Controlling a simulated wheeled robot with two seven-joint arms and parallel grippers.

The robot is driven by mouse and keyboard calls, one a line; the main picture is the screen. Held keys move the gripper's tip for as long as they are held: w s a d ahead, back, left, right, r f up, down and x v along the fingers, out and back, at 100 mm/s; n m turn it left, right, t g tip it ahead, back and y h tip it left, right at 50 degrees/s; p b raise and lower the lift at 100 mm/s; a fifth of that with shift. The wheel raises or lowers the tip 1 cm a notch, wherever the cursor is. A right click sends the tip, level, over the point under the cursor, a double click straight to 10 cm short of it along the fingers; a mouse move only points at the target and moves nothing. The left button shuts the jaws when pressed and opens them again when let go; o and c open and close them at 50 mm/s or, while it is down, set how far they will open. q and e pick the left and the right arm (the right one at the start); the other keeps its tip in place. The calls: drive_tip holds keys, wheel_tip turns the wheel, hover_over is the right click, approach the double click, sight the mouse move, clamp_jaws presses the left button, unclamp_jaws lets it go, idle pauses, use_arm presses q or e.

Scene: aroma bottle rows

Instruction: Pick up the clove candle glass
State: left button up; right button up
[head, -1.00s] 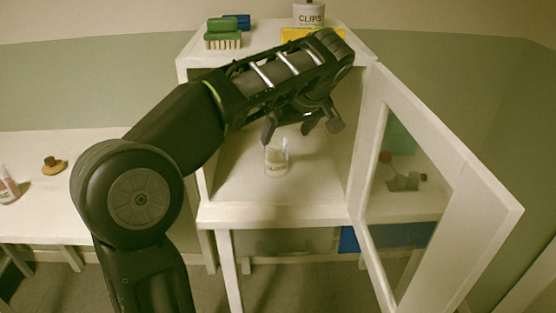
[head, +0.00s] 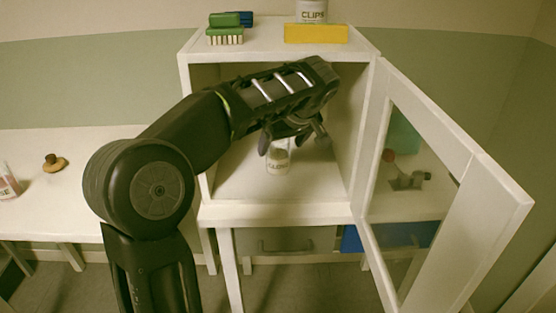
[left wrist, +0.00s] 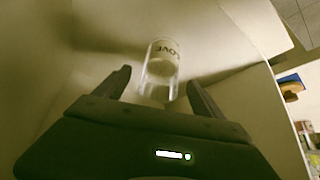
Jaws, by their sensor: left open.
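The clove candle glass (head: 278,162) stands upright on the floor of the open white cabinet, a clear glass with a pale label, its top partly hidden by my gripper. In the left wrist view the glass (left wrist: 161,68) shows ahead, between the two finger lines, with part of its label lettering readable. My left gripper (head: 293,146) is inside the cabinet, open and empty, just above and around the top of the glass in the head view. Its fingers (left wrist: 160,85) do not visibly touch the glass. My right gripper is not in view.
The cabinet's glazed door (head: 440,170) stands open to the right. On the cabinet top are a yellow block (head: 315,34), a CLIPS jar (head: 312,12) and a green brush (head: 225,35). A white table (head: 60,205) with a bottle (head: 8,183) is at left.

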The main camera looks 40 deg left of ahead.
use_arm(q)
drive_tip(key=x, duration=0.4)
drive_tip(key=shift+a+f, duration=0.1)
drive_tip(key=shift+f, duration=0.3)
drive_tip(key=shift+c, duration=0.4)
drive_tip(key=shift+r, duration=0.1)
drive_tip(key=c, duration=1.6)
